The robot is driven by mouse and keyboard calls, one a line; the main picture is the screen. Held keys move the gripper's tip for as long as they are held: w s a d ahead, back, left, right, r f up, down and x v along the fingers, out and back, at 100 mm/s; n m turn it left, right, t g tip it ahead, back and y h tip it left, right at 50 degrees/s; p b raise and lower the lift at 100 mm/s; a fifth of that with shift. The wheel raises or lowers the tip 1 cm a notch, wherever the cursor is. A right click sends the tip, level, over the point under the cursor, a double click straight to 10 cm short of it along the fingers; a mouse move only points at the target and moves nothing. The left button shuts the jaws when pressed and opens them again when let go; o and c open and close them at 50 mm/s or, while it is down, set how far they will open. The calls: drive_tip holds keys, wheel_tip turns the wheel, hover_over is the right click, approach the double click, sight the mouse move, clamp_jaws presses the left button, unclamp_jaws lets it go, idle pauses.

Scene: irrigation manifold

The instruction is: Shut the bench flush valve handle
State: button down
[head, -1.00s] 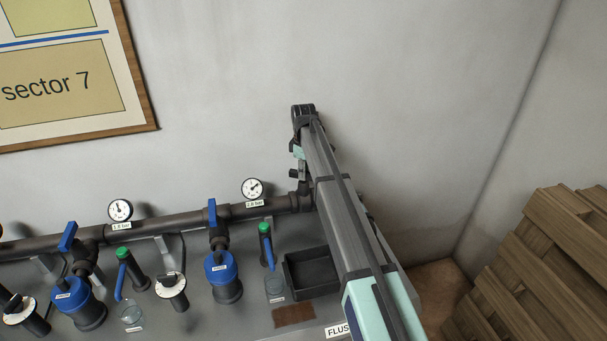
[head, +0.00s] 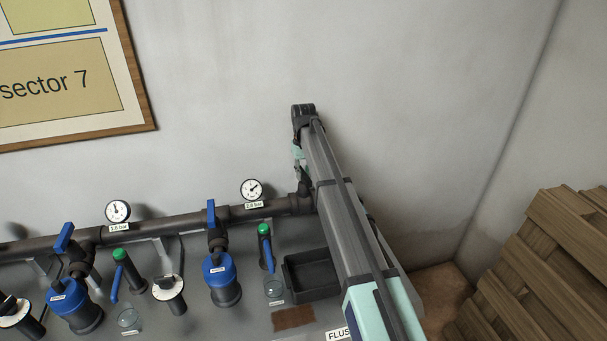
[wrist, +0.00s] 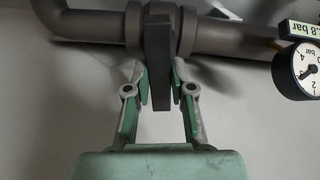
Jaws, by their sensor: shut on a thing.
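The flush valve handle (wrist: 158,45) is a dark grey lever on a grey pipe fitting, seen in the wrist view. It points along the view towards my gripper, across the pipe run. My gripper (wrist: 160,82) is shut on the handle, with one green-padded finger on each side of it. In the head view my arm covers the handle and most of the gripper.
A pressure gauge (wrist: 302,70) is right of the handle in the wrist view. On the bench are blue-capped filters (head: 221,278), green-topped taps with blue levers (head: 264,231) and a black tray (head: 293,278) close to my arm. Wooden pallets (head: 560,265) stand at right.

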sight(304, 174)
drive_tip(key=shift+m, duration=0.7)
drive_tip(key=c, duration=1)
unclamp_jaws()
wheel_tip(304, 174, up, 12)
drive_tip(key=shift+r, duration=0.1)
